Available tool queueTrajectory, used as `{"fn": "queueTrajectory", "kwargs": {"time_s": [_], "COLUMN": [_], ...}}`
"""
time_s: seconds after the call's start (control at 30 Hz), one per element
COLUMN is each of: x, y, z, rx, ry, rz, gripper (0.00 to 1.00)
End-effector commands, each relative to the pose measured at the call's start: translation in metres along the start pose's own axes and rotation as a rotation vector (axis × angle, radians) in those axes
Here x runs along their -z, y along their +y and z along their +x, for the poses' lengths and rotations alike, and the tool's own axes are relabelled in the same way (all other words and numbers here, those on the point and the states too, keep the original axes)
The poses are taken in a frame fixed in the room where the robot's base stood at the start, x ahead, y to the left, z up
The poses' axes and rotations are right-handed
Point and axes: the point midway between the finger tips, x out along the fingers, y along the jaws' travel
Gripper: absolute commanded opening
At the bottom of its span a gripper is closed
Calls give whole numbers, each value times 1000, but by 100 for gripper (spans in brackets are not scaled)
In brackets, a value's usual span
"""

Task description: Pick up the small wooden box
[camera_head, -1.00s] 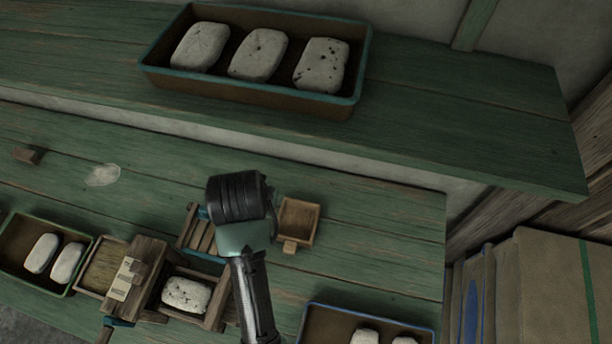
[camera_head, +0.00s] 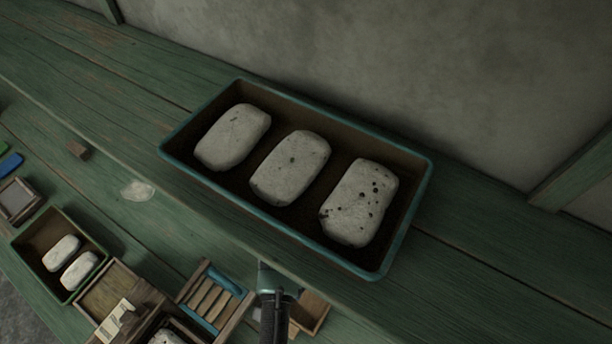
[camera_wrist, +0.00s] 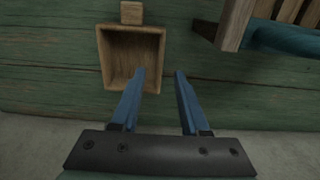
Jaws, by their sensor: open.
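The small wooden box (camera_wrist: 133,54) is a shallow open-topped box, light brown, empty inside, with a short tab on one side. It lies on the green wooden table. In the head view the box (camera_head: 311,312) is partly hidden behind my arm. My gripper (camera_wrist: 162,74) is open, its two blue fingers apart with nothing between them. In the wrist view the left fingertip overlaps the box's lower right corner, and the right fingertip lies to the right of the box. I cannot tell whether the finger touches it.
A slatted wooden holder with blue parts (camera_head: 213,300) stands close beside the box; its edge shows in the wrist view (camera_wrist: 237,22). A long tray (camera_head: 408,225) with three pale speckled blocks sits on the upper shelf. A smaller tray (camera_head: 40,232) holds two blocks at left.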

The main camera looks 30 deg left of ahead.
Motion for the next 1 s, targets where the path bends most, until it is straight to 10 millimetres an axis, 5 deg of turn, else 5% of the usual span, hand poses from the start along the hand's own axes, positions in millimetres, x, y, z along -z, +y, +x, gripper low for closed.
{"fn": "queueTrajectory", "kwargs": {"time_s": [0.6, 0.93, 1.0], "x": [-5, -4, -4], "y": [-1, -1, -1], "z": [61, 67, 67], "rx": [1, 2, 1], "ry": [1, 3, 2], "rz": [0, -1, 0], "gripper": [45, 45, 34]}}
